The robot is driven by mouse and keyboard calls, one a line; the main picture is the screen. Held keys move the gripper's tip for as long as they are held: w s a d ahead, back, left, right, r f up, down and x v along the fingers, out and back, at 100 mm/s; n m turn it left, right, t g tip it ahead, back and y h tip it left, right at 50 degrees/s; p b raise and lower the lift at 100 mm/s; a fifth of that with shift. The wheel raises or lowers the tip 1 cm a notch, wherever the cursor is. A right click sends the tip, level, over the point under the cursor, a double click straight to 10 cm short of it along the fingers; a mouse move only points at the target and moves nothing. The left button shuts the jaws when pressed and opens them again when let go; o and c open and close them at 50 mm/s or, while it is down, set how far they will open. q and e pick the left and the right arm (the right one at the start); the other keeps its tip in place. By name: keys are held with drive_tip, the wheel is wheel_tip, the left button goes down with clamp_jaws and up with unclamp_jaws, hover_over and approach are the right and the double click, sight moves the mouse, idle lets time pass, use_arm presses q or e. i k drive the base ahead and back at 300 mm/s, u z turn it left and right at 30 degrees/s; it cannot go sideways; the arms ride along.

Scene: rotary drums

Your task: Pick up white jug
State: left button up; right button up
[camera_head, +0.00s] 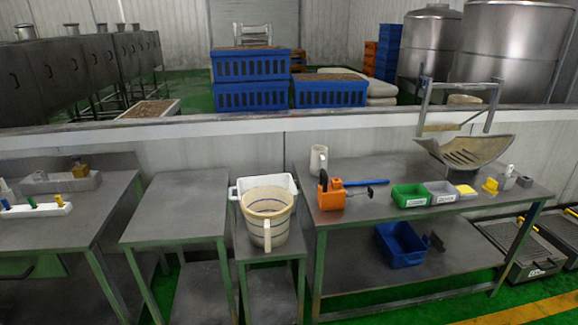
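A small white jug (317,161) stands upright at the back left of the right-hand table, with its handle on its right side. A larger cream jug (268,212) with dark bands and a handle facing me stands on the narrow middle table. Behind it is a white tub (238,189), partly hidden by the cream jug. Neither of my grippers shows in the head view.
An orange device (331,197) with a black handle is in front of the white jug, with a blue rod to its right. Green (410,196) and grey bins stand further right. A curved metal scoop (465,153) stands behind them. The left-middle table (177,205) is bare.

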sight(319, 153)
drive_tip(key=u, duration=1.3)
drive_tip(key=i, duration=1.35)
drive_tip(key=z, duration=2.4)
